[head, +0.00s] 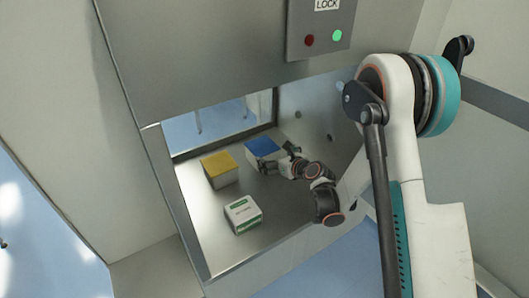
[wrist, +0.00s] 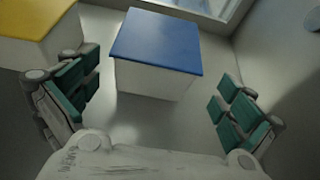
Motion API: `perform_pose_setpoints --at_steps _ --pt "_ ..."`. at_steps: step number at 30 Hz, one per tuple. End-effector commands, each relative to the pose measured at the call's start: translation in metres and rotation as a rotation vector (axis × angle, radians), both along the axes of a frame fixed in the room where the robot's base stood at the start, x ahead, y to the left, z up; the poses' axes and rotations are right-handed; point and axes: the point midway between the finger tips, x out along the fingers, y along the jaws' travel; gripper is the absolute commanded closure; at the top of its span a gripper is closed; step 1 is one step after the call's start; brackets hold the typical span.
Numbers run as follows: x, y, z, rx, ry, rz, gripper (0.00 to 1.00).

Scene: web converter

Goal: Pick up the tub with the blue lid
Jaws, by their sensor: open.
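The tub with the blue lid (head: 262,148) stands upright at the back of the steel pass-through chamber in the head view. In the wrist view the blue-lidded tub (wrist: 156,50) is ahead of my gripper, its white front side facing the camera. My gripper (head: 285,163) is inside the chamber, close in front of the tub. In the wrist view my gripper (wrist: 160,100) is open, its two teal-padded fingers spread wide on the left and right. Nothing is held between them, and bare floor shows between the fingers.
A tub with a yellow lid (head: 219,168) stands left of the blue one; it also shows near the left finger (wrist: 35,30). A white and green box (head: 243,214) sits nearer the opening. A glass pane (head: 220,125) closes the back, and a steel wall (head: 322,115) bounds the right.

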Motion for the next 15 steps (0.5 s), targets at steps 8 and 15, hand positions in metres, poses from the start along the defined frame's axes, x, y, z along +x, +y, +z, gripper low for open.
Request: perform_pose_setpoints --at_steps 8,15 --pt "0.022 0.015 -0.01 -0.001 -0.001 -0.001 0.0" --pt "0.036 0.027 -0.012 0.0 0.0 0.001 0.0"
